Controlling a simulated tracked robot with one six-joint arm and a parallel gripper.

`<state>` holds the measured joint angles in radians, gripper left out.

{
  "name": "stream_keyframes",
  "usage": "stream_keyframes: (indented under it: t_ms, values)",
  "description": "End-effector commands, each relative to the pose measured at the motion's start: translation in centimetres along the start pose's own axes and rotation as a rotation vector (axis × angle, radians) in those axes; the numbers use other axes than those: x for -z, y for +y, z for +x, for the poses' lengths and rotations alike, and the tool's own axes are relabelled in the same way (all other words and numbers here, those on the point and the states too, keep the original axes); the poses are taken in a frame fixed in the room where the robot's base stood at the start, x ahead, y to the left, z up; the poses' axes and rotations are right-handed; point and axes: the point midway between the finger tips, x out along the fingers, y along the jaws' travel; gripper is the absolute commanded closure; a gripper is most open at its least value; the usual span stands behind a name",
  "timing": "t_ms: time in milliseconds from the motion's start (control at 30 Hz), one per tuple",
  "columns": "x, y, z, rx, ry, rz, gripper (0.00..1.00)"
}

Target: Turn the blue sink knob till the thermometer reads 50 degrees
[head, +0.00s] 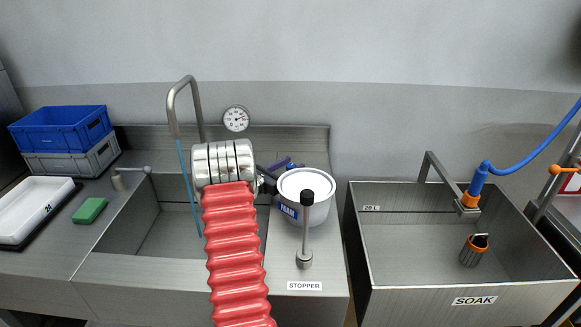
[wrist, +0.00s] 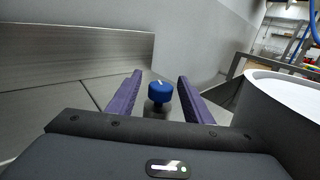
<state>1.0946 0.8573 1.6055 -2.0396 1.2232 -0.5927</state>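The blue sink knob (wrist: 160,91) has a white mark on top and sits on a metal stem in the wrist view. My gripper (wrist: 160,80) is open, with one purple finger on each side of the knob and visible gaps between. In the head view my gripper (head: 281,163) is at the back of the sink, left of the white tub, and I cannot make out the knob there. The round thermometer (head: 236,118) hangs on the wall behind the sink. Its dial is too small to read surely. A thin blue stream (head: 186,180) falls from the bent metal spout (head: 170,105).
A white FOAM tub (head: 307,184) stands close right of my gripper, also in the wrist view (wrist: 285,110). A stopper post (head: 305,235) stands in front of it. The SOAK basin (head: 450,245) is right. Crates (head: 65,130), a white tray (head: 32,208) and a green sponge (head: 90,210) are left.

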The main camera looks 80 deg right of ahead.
Motion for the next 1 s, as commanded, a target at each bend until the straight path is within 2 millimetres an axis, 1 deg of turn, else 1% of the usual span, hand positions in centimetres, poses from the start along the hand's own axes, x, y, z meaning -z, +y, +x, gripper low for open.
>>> stream_keyframes:
  t_ms: [267,367,467,667,1000]
  values:
    - [0.1,-0.1,-0.1,0.002,0.001,-0.001,0.54]
    - [0.1,0.0,-0.7,0.001,0.002,-0.002,0.54]
    - [0.1,0.0,-1.6,0.001,0.002,-0.002,0.54]
    - [0.1,0.1,-4.8,-0.001,0.002,-0.003,0.54]
    - [0.2,0.1,-10.7,-0.001,0.002,-0.002,0.54]
